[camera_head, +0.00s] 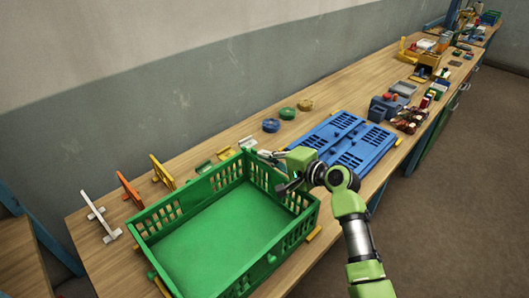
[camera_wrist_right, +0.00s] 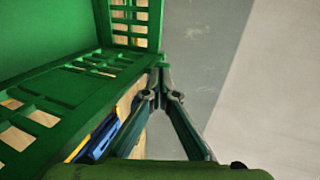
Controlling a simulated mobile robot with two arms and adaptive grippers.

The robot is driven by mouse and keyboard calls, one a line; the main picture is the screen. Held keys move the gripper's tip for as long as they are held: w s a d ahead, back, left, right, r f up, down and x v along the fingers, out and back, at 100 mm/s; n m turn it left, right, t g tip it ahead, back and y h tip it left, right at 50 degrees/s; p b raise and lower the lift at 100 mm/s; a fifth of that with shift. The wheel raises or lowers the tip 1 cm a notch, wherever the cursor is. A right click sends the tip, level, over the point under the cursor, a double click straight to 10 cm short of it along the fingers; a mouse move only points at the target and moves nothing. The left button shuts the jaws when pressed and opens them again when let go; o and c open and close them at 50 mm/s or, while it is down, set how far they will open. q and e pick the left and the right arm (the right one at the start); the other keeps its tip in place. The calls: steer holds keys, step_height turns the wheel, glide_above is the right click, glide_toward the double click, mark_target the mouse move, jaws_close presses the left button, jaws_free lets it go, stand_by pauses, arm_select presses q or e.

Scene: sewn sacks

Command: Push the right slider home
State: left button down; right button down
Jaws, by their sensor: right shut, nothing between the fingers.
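The green crate (camera_head: 150,222) stands open and empty on the bench, with slotted walls. I cannot tell which part is the right slider. My left gripper is not in view.
A flat blue slotted panel (camera_head: 345,142) lies behind the crate. Blue, green and yellow discs (camera_head: 271,125) lie near the wall. White, orange and yellow handled pieces (camera_head: 130,190) stand at the left. Bins and small parts (camera_head: 400,105) fill the far bench.

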mark_target(253, 152)
steer(key=shift+w+a, duration=0.2)
steer(key=shift+a, duration=0.05)
steer(key=shift+w+a, duration=0.8)
steer(key=shift+s+d, duration=0.1)
